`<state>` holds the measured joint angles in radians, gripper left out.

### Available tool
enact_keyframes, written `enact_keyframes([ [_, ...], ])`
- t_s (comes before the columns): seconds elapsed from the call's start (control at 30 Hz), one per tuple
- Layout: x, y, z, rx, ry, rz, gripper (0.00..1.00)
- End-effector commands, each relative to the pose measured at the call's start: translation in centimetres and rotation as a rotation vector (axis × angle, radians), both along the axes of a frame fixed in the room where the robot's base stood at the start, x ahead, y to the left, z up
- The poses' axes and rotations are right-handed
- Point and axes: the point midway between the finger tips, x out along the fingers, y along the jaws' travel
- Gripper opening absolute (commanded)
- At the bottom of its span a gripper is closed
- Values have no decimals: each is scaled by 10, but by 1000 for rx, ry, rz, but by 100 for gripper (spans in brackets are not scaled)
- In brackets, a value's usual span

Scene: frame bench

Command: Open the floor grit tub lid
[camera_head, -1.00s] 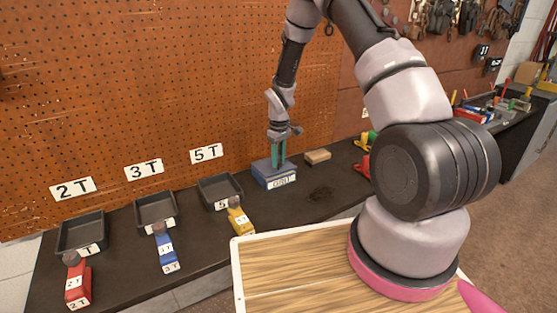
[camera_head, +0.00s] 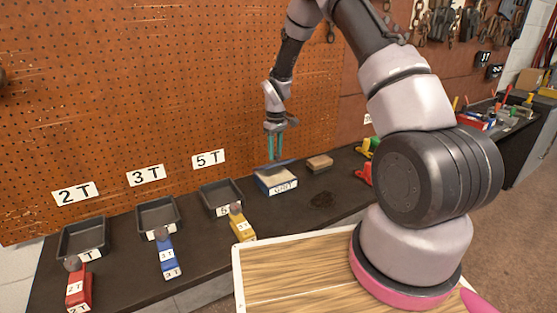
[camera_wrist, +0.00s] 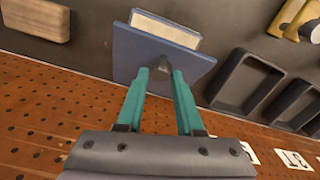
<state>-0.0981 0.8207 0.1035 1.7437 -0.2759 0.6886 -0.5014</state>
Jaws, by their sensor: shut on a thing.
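The grit tub (camera_head: 277,184) is a blue box with a white label, standing on the dark bench below the pegboard. Its blue lid (camera_head: 271,166) is raised and tilted at the back, and a pale filling shows in front of it. My gripper (camera_head: 275,157) is above the tub, with its teal fingers pointing down. In the wrist view my gripper (camera_wrist: 161,71) is shut on the dark knob (camera_wrist: 174,66) of the blue lid (camera_wrist: 150,50). Part of the tub's pale top (camera_wrist: 165,29) shows beyond the lid.
A wooden block (camera_head: 319,162) lies right of the tub. Black trays (camera_head: 221,197) and a yellow weight (camera_head: 240,223), a blue weight (camera_head: 166,255) and a red weight (camera_head: 78,285) stand to the left. Green and red items (camera_head: 364,172) lie to the right. The pegboard (camera_head: 150,90) rises close behind.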

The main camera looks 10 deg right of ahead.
Motion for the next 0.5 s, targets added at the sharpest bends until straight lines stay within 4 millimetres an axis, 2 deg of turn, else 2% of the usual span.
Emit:
enact_keyframes([
  [0.03,10,0,5,0,-16,3,0],
  [0.1,16,2,8,0,-16,4,0],
  [0.47,38,7,18,-4,-11,0,0],
  [0.5,38,6,18,-4,-10,0,4],
])
